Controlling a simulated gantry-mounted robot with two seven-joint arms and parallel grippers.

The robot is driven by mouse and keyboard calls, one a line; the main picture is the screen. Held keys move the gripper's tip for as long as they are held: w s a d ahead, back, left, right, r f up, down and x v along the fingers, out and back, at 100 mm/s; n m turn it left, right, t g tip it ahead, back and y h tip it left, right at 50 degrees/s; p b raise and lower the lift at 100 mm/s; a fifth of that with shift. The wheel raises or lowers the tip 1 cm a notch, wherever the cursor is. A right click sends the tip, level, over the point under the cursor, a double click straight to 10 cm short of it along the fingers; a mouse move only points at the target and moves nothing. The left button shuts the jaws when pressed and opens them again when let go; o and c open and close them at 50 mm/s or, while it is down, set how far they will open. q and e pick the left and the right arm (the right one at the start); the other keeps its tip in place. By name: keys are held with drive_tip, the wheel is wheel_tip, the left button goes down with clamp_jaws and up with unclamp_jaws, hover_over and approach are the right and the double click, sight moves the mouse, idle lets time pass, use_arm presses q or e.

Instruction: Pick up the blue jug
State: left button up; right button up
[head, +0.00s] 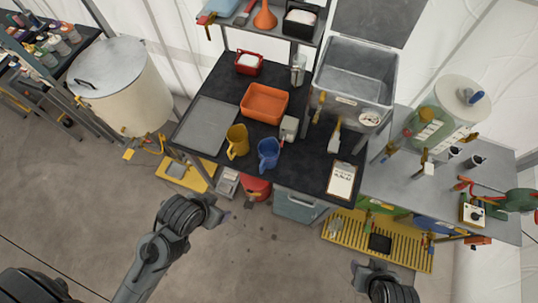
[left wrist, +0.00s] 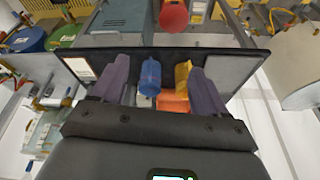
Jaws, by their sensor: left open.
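The blue jug (head: 268,153) stands near the front edge of the black worktop in the head view, right of a yellow jug (head: 237,141). My left gripper (head: 214,207) is in front of the worktop, below and left of the blue jug, and apart from it. In the left wrist view its fingers (left wrist: 161,88) are spread and empty. The blue jug (left wrist: 150,77) appears between them, with the yellow jug (left wrist: 182,77) beside the finger on the right. My right wrist (head: 385,280) shows at the bottom edge; its fingers cannot be made out.
An orange tub (head: 264,103), a grey tray (head: 206,125) and a small grey container (head: 289,128) share the black worktop. A metal sink (head: 352,88) stands at the back right, and a clipboard (head: 341,181) lies at the front right. Open floor lies in front.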

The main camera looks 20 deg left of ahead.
use_arm(q)
drive_tip(key=o, duration=0.4)
